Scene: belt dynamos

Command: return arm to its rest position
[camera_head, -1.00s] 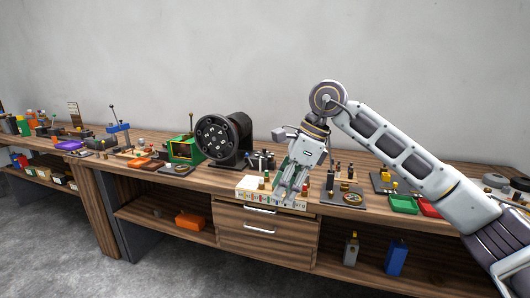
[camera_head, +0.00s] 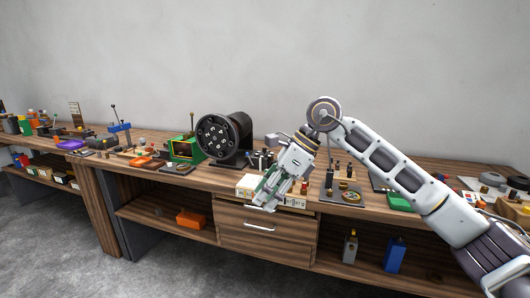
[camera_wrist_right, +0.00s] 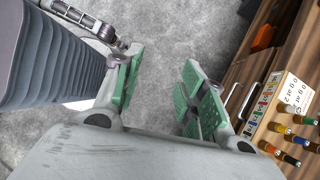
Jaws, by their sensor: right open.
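My right gripper (camera_head: 268,196) is in front of the workbench's front edge, near the white labelled box, with its fingers pointing down and to the left. In the right wrist view its green-padded fingers (camera_wrist_right: 160,95) are spread apart, with only grey floor between them and nothing held. My right arm (camera_head: 385,155) comes in from the right and bends at a round joint above the bench. My left gripper is not in view.
The wooden bench holds a black round dynamo (camera_head: 222,137), a green box (camera_head: 184,149), an orange tray (camera_head: 147,163) and a green tray (camera_head: 398,201). The white labelled box (camera_head: 250,183) is close to my right gripper. Drawers (camera_head: 262,226) lie below; open floor is in front.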

